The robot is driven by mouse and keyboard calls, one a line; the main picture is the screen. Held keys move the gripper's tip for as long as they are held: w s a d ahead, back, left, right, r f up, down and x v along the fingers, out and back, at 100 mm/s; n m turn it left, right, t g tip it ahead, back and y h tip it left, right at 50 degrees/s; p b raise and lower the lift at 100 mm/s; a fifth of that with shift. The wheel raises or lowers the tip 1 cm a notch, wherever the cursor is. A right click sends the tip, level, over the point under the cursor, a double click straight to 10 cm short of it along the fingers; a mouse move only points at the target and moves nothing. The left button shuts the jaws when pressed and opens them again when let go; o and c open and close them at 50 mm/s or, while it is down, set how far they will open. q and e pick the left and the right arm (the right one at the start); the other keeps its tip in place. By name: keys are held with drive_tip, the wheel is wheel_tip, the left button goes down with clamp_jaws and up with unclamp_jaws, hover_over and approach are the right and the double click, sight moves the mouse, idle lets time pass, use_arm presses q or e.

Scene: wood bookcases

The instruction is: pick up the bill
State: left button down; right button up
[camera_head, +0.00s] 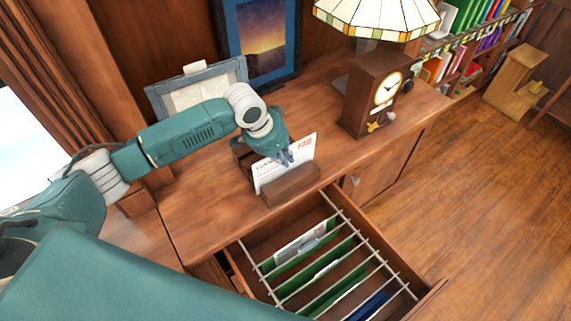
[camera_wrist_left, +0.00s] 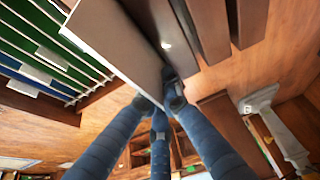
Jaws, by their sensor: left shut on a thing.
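The bill (camera_head: 284,164) is a white sheet with red and dark print, upright in a wooden letter holder (camera_head: 291,186) on the cabinet top. My left gripper (camera_head: 287,158) reaches down from above and is shut on the bill's upper edge. In the left wrist view the bill (camera_wrist_left: 118,45) shows as a pale panel with its edge between my blue fingers (camera_wrist_left: 165,100). The wooden slats of the holder (camera_wrist_left: 208,25) stand close beside it. The bill's lower part is hidden in the holder. My right gripper is in neither view.
An open drawer (camera_head: 328,254) with several green and blue hanging files juts out in front of the cabinet. A wooden clock (camera_head: 371,95) and a stained-glass lamp (camera_head: 378,17) stand to the right. A grey frame (camera_head: 200,90) and a blue-framed picture (camera_head: 262,43) stand behind.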

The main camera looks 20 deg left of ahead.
use_arm(q)
wheel_tip(320, 180, up, 20)
drive_tip(key=b, duration=0.2)
idle(0.4)
idle(0.8)
